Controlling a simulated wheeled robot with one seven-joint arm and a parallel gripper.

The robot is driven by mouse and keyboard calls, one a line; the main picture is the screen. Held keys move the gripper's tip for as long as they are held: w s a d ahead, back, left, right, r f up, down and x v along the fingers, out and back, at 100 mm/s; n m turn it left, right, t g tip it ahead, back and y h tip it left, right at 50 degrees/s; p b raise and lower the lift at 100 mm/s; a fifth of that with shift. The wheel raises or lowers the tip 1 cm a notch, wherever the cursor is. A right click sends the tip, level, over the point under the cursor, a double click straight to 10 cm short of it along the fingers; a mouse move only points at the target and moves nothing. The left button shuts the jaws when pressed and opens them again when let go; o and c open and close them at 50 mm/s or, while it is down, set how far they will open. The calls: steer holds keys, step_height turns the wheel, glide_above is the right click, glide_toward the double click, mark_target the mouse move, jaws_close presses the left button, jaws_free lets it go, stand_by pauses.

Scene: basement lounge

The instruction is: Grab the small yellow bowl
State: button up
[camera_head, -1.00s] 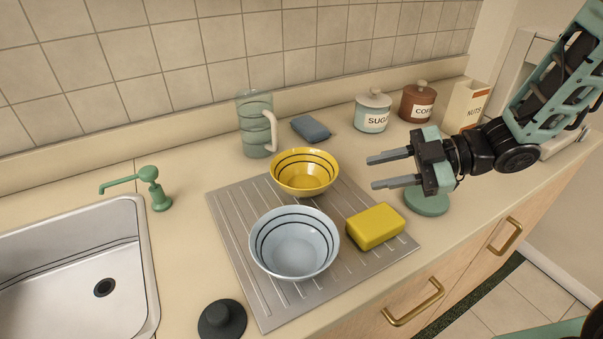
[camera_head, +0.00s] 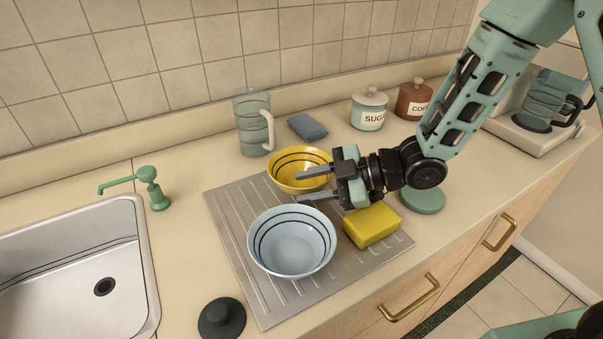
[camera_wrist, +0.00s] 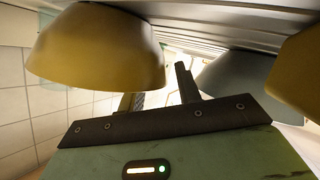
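The small yellow bowl (camera_head: 291,174), with dark rings inside, sits upright on the back of the metal drainboard. It also shows large at the upper left in the wrist view (camera_wrist: 95,48). My gripper (camera_head: 305,185) is open and empty. In the head view its far finger overlaps the yellow bowl's right side and its near finger lies in front, towards the light-blue bowl. In the wrist view the fingers (camera_wrist: 160,92) point past the yellow bowl, which is off to one side. I cannot tell whether a finger touches it.
A light-blue bowl (camera_head: 291,247) stands in front on the drainboard (camera_head: 236,222). A yellow sponge (camera_head: 371,226) lies below my gripper. A glass jug (camera_head: 250,125) and blue cloth (camera_head: 308,127) are behind. A sink (camera_head: 75,265) is at left; canisters (camera_head: 369,112) stand at the back right.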

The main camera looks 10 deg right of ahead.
jaws_close()
stand_by(0.3)
